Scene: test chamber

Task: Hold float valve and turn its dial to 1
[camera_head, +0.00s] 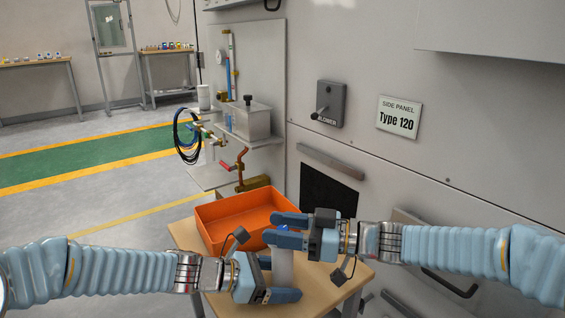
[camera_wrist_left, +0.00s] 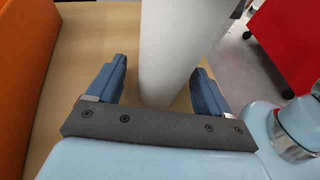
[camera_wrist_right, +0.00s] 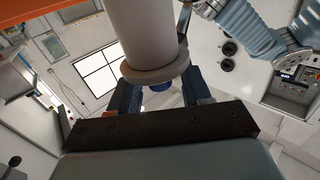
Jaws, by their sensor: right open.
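The float valve looks like a pale grey-white cylinder (camera_head: 283,266) above the near table. In the left wrist view its body (camera_wrist_left: 178,45) slants between the fingers; in the right wrist view a flanged end (camera_wrist_right: 150,66) shows, with a small blue part (camera_wrist_right: 160,86) beyond it. My left gripper (camera_head: 283,279) has its fingers on either side of the lower body, with a gap showing on one side. My right gripper (camera_head: 290,229) is open at the cylinder's upper end and hides it in the head view. No dial markings are readable.
An orange bin (camera_head: 228,218) stands on the wooden table (camera_head: 185,236) just behind the grippers. A wall panel with a black lever switch (camera_head: 329,104) and a "Type 120" sign (camera_head: 399,117) rises behind. A shelf with pipes and a clear tank (camera_head: 247,121) stands further back.

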